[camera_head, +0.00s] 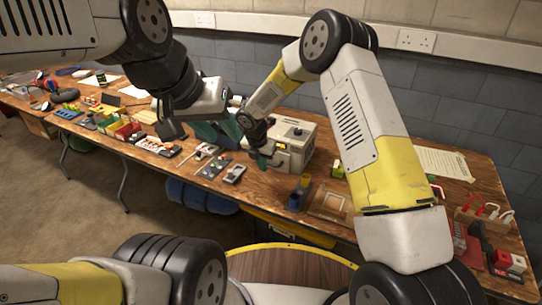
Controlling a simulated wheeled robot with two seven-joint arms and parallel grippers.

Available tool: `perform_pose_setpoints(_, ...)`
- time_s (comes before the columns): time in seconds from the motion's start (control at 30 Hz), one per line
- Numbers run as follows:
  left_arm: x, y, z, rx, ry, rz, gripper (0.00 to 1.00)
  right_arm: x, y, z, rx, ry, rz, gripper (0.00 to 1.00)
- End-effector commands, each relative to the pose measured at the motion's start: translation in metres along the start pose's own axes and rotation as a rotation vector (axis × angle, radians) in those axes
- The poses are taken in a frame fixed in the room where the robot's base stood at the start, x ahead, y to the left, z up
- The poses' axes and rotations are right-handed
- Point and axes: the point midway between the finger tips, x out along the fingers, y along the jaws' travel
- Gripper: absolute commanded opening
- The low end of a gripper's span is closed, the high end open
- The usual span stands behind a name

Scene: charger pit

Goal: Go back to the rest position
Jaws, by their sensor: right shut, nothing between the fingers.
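My right gripper (267,157) is shut and empty, to the right of the left one. It is in front of the pale box-shaped device (297,140), close to its front side; I cannot tell if it touches. My right arm is bent with its elbow high. Both arms reach forward over the bench.
The wooden bench (250,190) carries small parts and trays (130,130) at left. A holder with red-handled items (485,210) stands at far right. A wall runs behind.

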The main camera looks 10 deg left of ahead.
Motion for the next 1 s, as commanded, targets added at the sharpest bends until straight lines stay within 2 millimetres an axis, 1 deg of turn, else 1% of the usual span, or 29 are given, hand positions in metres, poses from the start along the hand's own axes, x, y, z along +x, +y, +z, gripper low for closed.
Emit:
perform_pose_setpoints(0.03, 0.001, 0.000, 0.000, 0.000, -0.002, 0.000, 0.36, -0.012, 0.000, -0.001, 0.000, 0.002, 0.001, 0.00)
perform_pose_setpoints(0.2, 0.000, 0.000, 0.000, 0.000, -0.001, 0.000, 0.36, -0.044, 0.000, -0.003, -0.003, 0.004, -0.001, 0.00)
perform_pose_setpoints(0.3, 0.000, 0.000, 0.000, 0.000, -0.001, 0.000, 0.36, -0.056, 0.000, -0.003, -0.002, 0.006, -0.003, 0.00)
perform_pose_setpoints(0.43, 0.000, 0.000, 0.000, 0.000, -0.001, 0.000, 0.36, -0.066, -0.002, -0.003, 0.008, 0.006, -0.002, 0.00)
perform_pose_setpoints(0.47, 0.000, 0.000, 0.000, 0.000, -0.001, 0.000, 0.36, -0.070, -0.004, -0.001, 0.021, 0.004, -0.002, 0.00)
perform_pose_setpoints(0.53, 0.000, 0.000, 0.000, 0.000, -0.001, 0.000, 0.36, -0.085, -0.013, 0.005, 0.083, -0.001, 0.002, 0.00)
perform_pose_setpoints(0.57, 0.000, 0.000, 0.000, 0.000, -0.001, 0.000, 0.36, -0.093, -0.019, 0.009, 0.125, -0.005, 0.004, 0.00)
perform_pose_setpoints(0.67, 0.000, 0.000, 0.000, 0.000, -0.001, 0.000, 0.36, -0.131, -0.048, 0.021, 0.321, -0.016, 0.016, 0.00)
perform_pose_setpoints(0.7, 0.000, 0.000, 0.000, 0.000, -0.001, 0.000, 0.36, -0.149, -0.063, 0.026, 0.419, -0.020, 0.023, 0.00)
perform_pose_setpoints(0.77, 0.000, 0.000, 0.000, 0.000, -0.001, 0.000, 0.36, -0.175, -0.087, 0.029, 0.576, -0.023, 0.034, 0.00)
perform_pose_setpoints(0.8, 0.000, 0.000, 0.000, 0.000, -0.001, 0.000, 0.36, -0.191, -0.103, 0.030, 0.681, -0.023, 0.043, 0.00)
perform_pose_setpoints(0.87, 0.000, 0.000, 0.000, 0.000, -0.001, 0.000, 0.36, -0.215, -0.126, 0.030, 0.838, -0.022, 0.059, 0.00)
perform_pose_setpoints(0.9, 0.000, 0.000, 0.000, 0.000, -0.001, 0.000, 0.36, -0.230, -0.142, 0.029, 0.944, -0.020, 0.070, 0.00)
perform_pose_setpoints(0.97, 0.000, 0.000, 0.000, 0.000, -0.001, 0.000, 0.36, -0.251, -0.165, 0.024, 1.103, -0.012, 0.089, 0.00)
perform_pose_setpoints(1.0, 0.000, 0.000, 0.000, 0.000, -0.001, 0.000, 0.36, -0.264, -0.180, 0.020, 1.210, -0.005, 0.102, 0.00)
